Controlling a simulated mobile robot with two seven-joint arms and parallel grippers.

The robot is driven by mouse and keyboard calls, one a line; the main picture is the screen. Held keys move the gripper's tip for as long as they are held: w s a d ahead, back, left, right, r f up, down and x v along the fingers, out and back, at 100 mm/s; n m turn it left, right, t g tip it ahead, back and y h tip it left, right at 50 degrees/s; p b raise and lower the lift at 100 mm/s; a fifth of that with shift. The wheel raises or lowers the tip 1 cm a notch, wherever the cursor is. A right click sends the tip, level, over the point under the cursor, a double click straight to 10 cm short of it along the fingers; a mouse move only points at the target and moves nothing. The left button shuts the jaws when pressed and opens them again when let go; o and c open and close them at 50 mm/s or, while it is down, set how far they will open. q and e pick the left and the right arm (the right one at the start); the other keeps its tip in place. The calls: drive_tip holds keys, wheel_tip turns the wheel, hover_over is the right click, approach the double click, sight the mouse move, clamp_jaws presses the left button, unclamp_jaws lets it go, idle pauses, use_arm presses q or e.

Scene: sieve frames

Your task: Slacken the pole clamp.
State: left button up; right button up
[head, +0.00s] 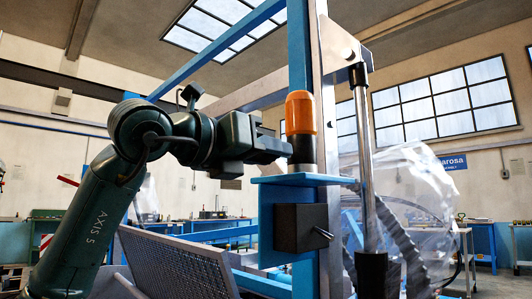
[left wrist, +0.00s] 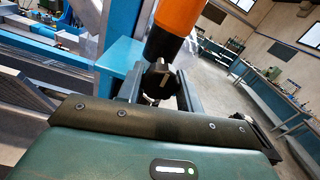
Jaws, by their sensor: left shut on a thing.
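My left gripper (head: 284,148) reaches in from the left to the blue upright. In the left wrist view its two fingers (left wrist: 159,94) stand on either side of a black knob (left wrist: 157,80) with a pale mark, and they are shut on it. The knob sits just below an orange cylinder with a black lower part (left wrist: 175,28). In the head view this orange cylinder (head: 301,113) stands upright above a blue bracket (head: 302,180); I cannot make out the knob there. The right gripper is not in view.
A black box with a small lever (head: 300,228) hangs below the bracket. A shiny metal pole (head: 363,150) and a ribbed hose (head: 398,240) stand to the right, near clear plastic sheeting (head: 425,200). A mesh sieve frame (head: 178,264) lies tilted below my left arm.

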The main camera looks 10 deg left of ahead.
use_arm(q)
drive_tip(key=o, duration=1)
drive_tip(key=v, duration=1.3)
drive_tip(key=shift+a+f, duration=0.1)
